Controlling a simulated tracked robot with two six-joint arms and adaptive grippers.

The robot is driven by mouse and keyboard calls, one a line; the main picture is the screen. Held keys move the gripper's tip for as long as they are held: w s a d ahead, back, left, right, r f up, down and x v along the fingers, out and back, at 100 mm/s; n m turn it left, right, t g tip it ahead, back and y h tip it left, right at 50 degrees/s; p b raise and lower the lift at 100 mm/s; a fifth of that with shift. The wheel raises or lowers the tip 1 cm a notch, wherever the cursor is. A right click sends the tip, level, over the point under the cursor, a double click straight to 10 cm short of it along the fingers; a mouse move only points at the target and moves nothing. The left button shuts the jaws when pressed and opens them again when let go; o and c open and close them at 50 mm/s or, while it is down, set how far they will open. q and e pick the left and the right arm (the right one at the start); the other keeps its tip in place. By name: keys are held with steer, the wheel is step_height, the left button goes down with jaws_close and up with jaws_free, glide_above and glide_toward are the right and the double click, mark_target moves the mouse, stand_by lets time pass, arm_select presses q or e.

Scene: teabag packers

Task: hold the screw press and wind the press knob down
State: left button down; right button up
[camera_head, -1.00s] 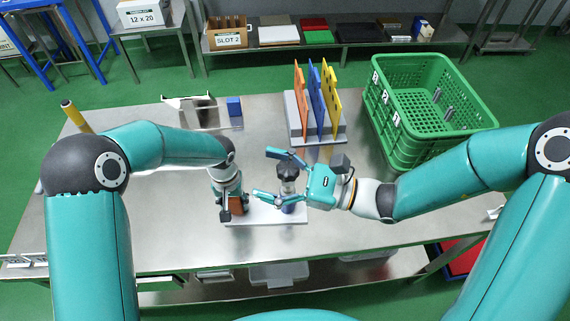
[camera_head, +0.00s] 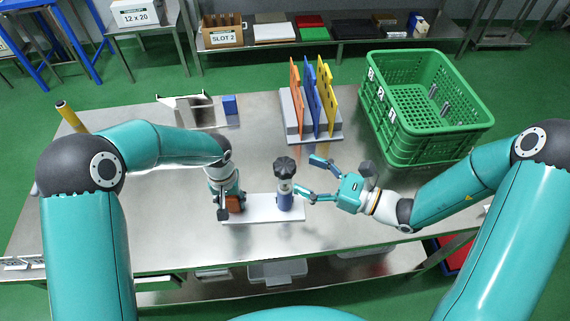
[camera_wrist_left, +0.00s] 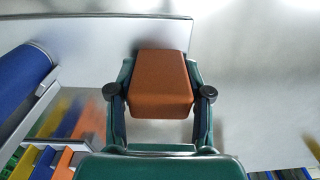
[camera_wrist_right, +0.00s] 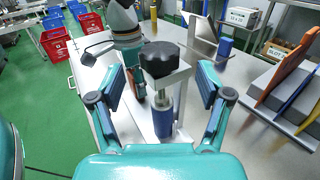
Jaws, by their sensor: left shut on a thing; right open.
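The screw press has a white base plate (camera_head: 262,214), an orange-brown block (camera_wrist_left: 162,82) at its left end and a blue cylinder (camera_head: 284,201) at its right end. The black lobed press knob (camera_head: 285,167) sits on top of the post above the cylinder. My left gripper (camera_head: 230,205) is shut on the orange-brown block, with a finger on each side of it in the left wrist view. My right gripper (camera_head: 308,178) is open and empty, just right of the knob and apart from it. In the right wrist view the knob (camera_wrist_right: 160,60) stands ahead, between the spread fingers.
A rack with orange, blue and yellow panels (camera_head: 313,100) stands behind the press. A green crate (camera_head: 400,145) is at the back right. A metal holder (camera_head: 192,110) and a blue block (camera_head: 230,105) are at the back left. The table front is clear.

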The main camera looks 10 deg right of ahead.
mark_target(285, 165)
steer(key=x, duration=0.6)
steer(key=shift+c, duration=0.3)
steer(key=c, duration=1.1)
steer(key=shift+a+m+t+h, duration=0.1)
steer(key=shift+m+t+h, duration=1.3)
steer(key=shift+t+h, duration=0.15)
steer(key=o, duration=1.2)
steer(key=shift+c, duration=0.2)
